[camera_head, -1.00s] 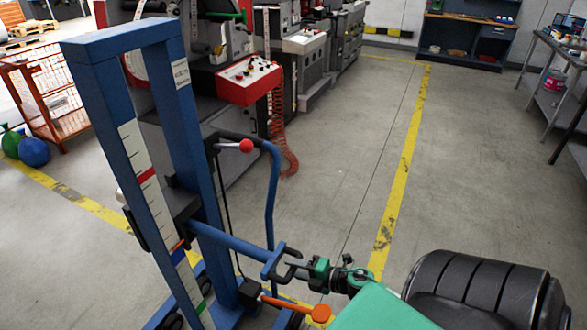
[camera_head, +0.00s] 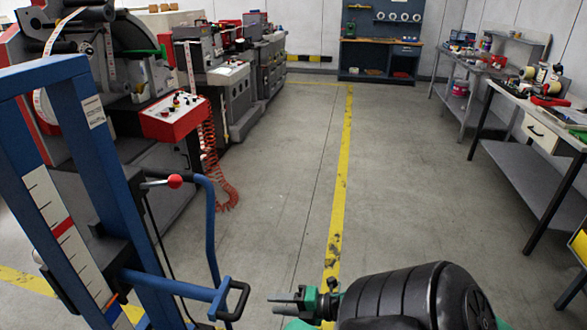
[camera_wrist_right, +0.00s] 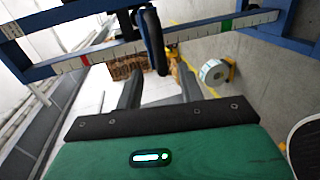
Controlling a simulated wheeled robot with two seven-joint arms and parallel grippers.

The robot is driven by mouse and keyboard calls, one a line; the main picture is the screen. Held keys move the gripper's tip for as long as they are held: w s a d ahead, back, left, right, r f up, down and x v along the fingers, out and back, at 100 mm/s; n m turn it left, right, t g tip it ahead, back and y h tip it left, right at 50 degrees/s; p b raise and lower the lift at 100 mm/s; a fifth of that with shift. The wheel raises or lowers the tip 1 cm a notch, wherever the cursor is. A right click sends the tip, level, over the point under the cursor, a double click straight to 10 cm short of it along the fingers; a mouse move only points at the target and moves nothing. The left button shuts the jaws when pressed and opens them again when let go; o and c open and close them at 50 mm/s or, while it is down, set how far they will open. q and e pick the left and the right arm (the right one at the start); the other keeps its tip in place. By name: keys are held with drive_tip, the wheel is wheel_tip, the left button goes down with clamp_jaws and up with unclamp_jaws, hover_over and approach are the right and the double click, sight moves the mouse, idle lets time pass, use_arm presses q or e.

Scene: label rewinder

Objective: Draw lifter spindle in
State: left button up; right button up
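The blue lifter (camera_head: 100,150) stands at the left in the head view, with a white scale on its near post. Its blue spindle (camera_head: 170,287) sticks out to the right, low in the picture. A black loop handle (camera_head: 238,302) is at the spindle's outer end. My right gripper (camera_head: 280,303) is to the right of the handle, with a gap between them. In the right wrist view my right gripper (camera_wrist_right: 158,92) shows two dark fingers apart with nothing held. The black handle (camera_wrist_right: 153,40) appears beyond them. My left gripper is not in view.
A red-tipped lever (camera_head: 175,181) and a curved blue bar (camera_head: 211,235) are on the lifter. A machine with a red control box (camera_head: 174,118) stands behind it. Grey floor is free in the middle. A workbench (camera_head: 535,110) stands at the right.

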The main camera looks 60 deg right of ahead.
drive_tip(key=shift+v, duration=1.85)
drive_tip(key=shift+f, duration=0.1)
